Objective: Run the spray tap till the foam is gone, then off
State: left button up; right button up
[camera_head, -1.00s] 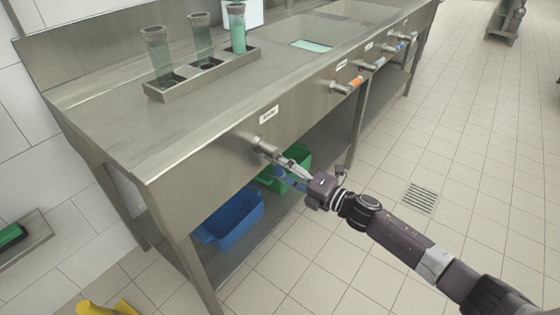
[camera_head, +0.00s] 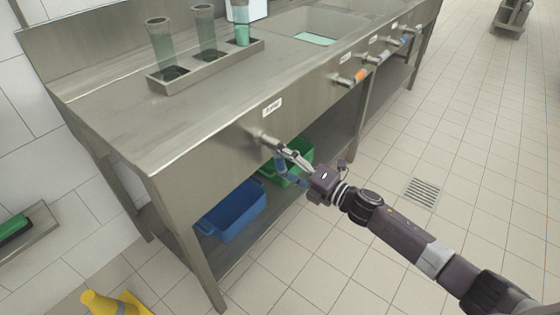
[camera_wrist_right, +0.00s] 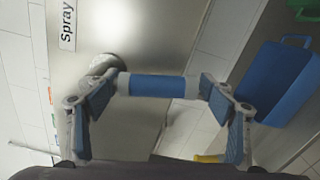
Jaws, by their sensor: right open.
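The spray tap (camera_head: 262,137) sits on the counter's front panel, below a small label (camera_head: 272,107). In the right wrist view the label reads "Spray" (camera_wrist_right: 68,24). The tap's blue handle (camera_wrist_right: 160,86) lies across between the pads of my right gripper (camera_wrist_right: 160,92). That gripper is open around the handle; I cannot tell whether the pads touch it. In the head view my right gripper (camera_head: 287,155) is at the tap. The sink basin (camera_head: 313,38) holds pale green stuff; I cannot tell whether it is foam. My left gripper is not in view.
A rack (camera_head: 208,66) with three clear cylinders stands on the counter, the right one holding green liquid. More taps, one with an orange handle (camera_head: 358,76), line the panel. A blue bin (camera_head: 232,211) and a green bin (camera_head: 290,165) sit below. Open tiled floor lies right.

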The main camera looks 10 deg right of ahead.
jog(key=v, duration=1.2)
dwell(0.8)
